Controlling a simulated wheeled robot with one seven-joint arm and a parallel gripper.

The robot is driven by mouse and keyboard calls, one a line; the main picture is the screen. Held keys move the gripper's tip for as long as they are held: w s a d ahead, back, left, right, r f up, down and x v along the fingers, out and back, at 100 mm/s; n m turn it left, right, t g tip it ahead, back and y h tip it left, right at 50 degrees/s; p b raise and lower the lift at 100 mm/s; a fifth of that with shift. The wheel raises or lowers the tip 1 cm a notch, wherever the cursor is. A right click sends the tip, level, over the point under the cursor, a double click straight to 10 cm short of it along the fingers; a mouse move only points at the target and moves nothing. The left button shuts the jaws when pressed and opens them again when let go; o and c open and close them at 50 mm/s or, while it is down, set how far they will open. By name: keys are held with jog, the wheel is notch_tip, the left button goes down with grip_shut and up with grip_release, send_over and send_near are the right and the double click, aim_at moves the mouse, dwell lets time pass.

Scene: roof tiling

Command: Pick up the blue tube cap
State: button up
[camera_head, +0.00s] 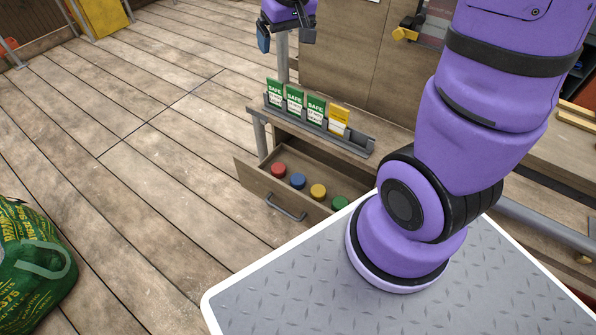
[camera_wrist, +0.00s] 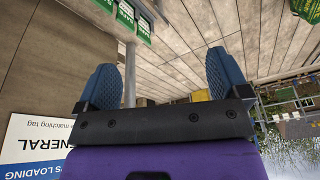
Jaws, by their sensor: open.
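The blue tube cap (camera_head: 298,181) sits in an open drawer (camera_head: 261,190), between a red cap (camera_head: 278,169) and a yellow cap (camera_head: 318,191). A green cap (camera_head: 340,203) is at the drawer's right end. My gripper (camera_head: 284,38) is above and behind the drawer, near the top of the head view, well apart from the caps. In the wrist view its two blue fingers (camera_wrist: 164,86) stand wide apart with nothing between them. The caps do not show in the wrist view.
A grey rack (camera_head: 358,141) with several green and yellow cards stands on the bench above the drawer. A grey post (camera_head: 283,62) rises behind it. A green bag (camera_head: 36,265) lies on the floor at left. The wooden floor (camera_head: 130,190) between is clear.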

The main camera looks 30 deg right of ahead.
jog(key=w+d+x, duration=0.1)
jog(key=w+x, duration=0.1)
jog(key=x, duration=0.8)
jog(key=m+g, duration=0.1)
jog(key=g, duration=0.2)
send_over(298, 180)
jog(key=f, duration=3.7)
jog(key=shift+s+d+f, duration=0.1)
jog(key=shift+d+f, duration=0.1)
jog(key=shift+f, duration=0.1)
notch_tip(298, 180, down, 10)
jog(key=shift+a+f, duration=0.15)
jog(key=shift+f, duration=0.1)
jog(key=c, duration=1)
